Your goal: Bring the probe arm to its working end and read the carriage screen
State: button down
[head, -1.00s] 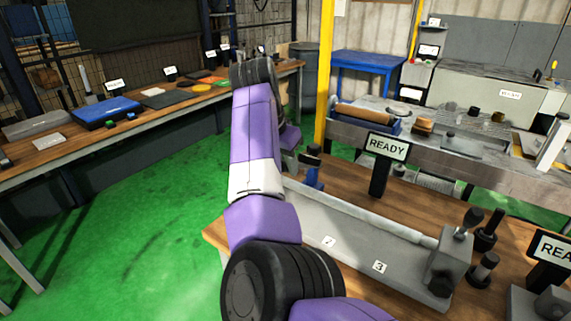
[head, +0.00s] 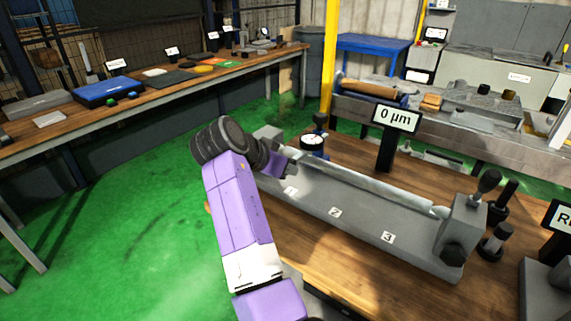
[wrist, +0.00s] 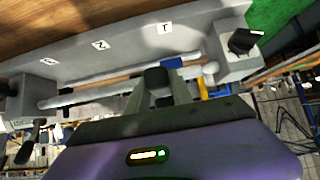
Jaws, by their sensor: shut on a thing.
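The carriage screen (head: 396,118) stands on a dark post behind the grey bench fixture (head: 375,222) and reads "0 µm". A round dial gauge (head: 313,142) with a blue body and a black knob on top stands behind the fixture's left part. My gripper (head: 284,166) is at the fixture's left end, near label 1 and just left of the dial. In the wrist view my gripper (wrist: 158,95) is shut on a dark knob (wrist: 157,77). A blue part (wrist: 173,64) shows just beyond it. I cannot make out the probe arm's full shape behind my fingers.
A long pale bar (head: 370,188) lies along the fixture to the right-end block (head: 462,228). Dark upright handles (head: 496,238) stand right of it. A second screen (head: 562,220) is at the right edge. Green floor is free at left.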

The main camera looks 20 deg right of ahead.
jog(key=shift+f, duration=0.5)
jog(key=c, duration=1.1)
grip_release()
jog(key=v, duration=0.8)
jog(key=shift+f+b, duration=0.1)
jog(key=shift+b, duration=0.25)
